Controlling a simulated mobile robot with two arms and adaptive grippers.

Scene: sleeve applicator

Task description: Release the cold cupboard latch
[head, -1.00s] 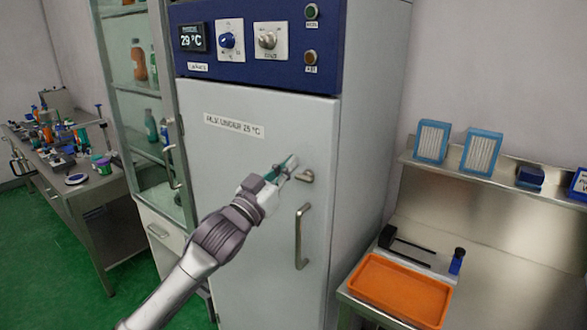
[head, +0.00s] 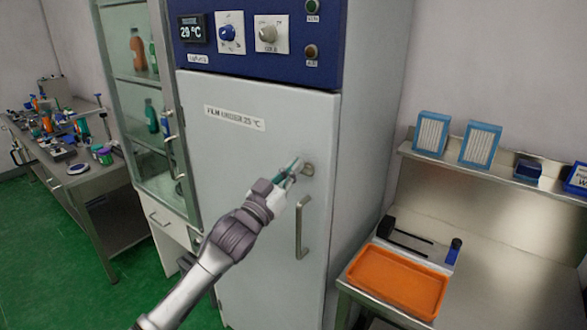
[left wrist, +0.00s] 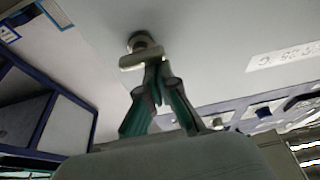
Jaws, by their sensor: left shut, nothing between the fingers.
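The cold cupboard (head: 255,190) has a pale grey door with a sign and a dark blue control panel (head: 260,40) above it. Its small metal latch (head: 308,169) is on the right side of the door, above the vertical bar handle (head: 302,228). My left gripper (head: 295,165) has its teal fingers shut and empty, with the tips at the left of the latch. In the left wrist view the latch (left wrist: 140,42) shows a round boss and a short bar. The fingertips (left wrist: 157,64) are right at that bar; touching cannot be told. My right gripper is out of view.
An orange tray (head: 398,282) lies on the steel bench at the right, below a shelf (head: 480,175) with blue-framed boxes. A glass cabinet (head: 140,90) stands left of the cupboard. A cluttered bench (head: 70,160) is further left. Green floor shows between.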

